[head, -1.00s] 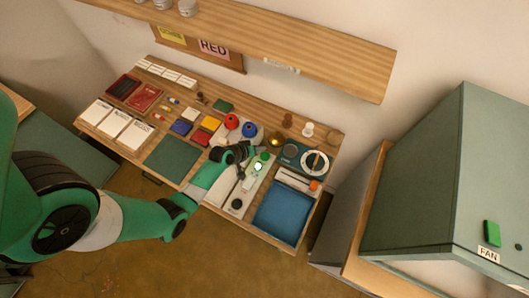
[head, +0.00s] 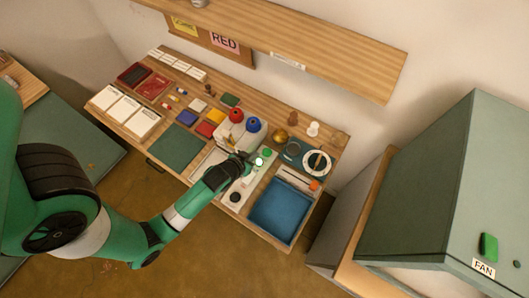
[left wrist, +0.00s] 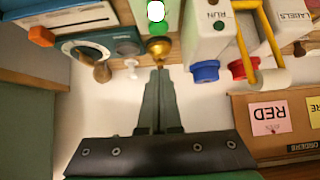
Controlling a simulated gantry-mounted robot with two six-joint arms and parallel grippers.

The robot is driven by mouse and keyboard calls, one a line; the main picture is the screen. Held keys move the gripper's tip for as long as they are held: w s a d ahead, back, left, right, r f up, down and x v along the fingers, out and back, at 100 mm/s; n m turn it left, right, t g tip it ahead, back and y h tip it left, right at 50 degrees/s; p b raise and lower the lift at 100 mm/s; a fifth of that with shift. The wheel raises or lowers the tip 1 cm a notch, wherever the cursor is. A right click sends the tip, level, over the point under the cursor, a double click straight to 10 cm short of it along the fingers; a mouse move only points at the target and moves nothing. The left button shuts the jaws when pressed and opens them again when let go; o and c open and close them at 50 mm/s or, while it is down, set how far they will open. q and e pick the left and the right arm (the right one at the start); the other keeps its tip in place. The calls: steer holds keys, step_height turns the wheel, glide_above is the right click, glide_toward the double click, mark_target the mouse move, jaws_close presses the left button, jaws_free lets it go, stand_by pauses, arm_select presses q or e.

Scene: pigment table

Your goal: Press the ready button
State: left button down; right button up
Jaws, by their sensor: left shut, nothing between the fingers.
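A round green button (head: 267,153) sits at the far end of a pale panel, beside a small glowing white light (head: 258,161). In the left wrist view the green button (left wrist: 157,28) and the glowing light (left wrist: 156,11) show at the top, with a brass ball (left wrist: 159,48) nearer the fingers. No ready label is readable. My left gripper (head: 250,161) is shut and empty, with its tips close to the light and button in the head view; contact cannot be told. Its closed fingers (left wrist: 160,72) show in the wrist view. My right gripper is not in view.
A white box marked RUN (left wrist: 208,40) has its own green button and stands close by with red (head: 236,115) and blue (head: 252,124) knobs. A blue tray (head: 280,210) lies to the right. A wooden shelf (head: 300,45) overhangs the back.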

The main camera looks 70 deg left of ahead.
arm_select(q)
steer(key=b, duration=0.3)
glide_above(268, 150)
steer(key=s+d, duration=0.2)
steer(key=s, duration=0.1)
step_height(268, 150, down, 7)
steer(key=shift+d+r, duration=0.15)
steer(key=f, duration=0.1)
steer(key=f+b, duration=0.1)
steer(key=f, duration=0.1)
steer(key=shift+w+f+b, duration=0.25)
steer(key=shift+f+b, duration=0.05)
steer(key=shift+w+a+f, duration=0.1)
steer(key=shift+a+f, duration=0.1)
steer(key=shift+f, duration=0.05)
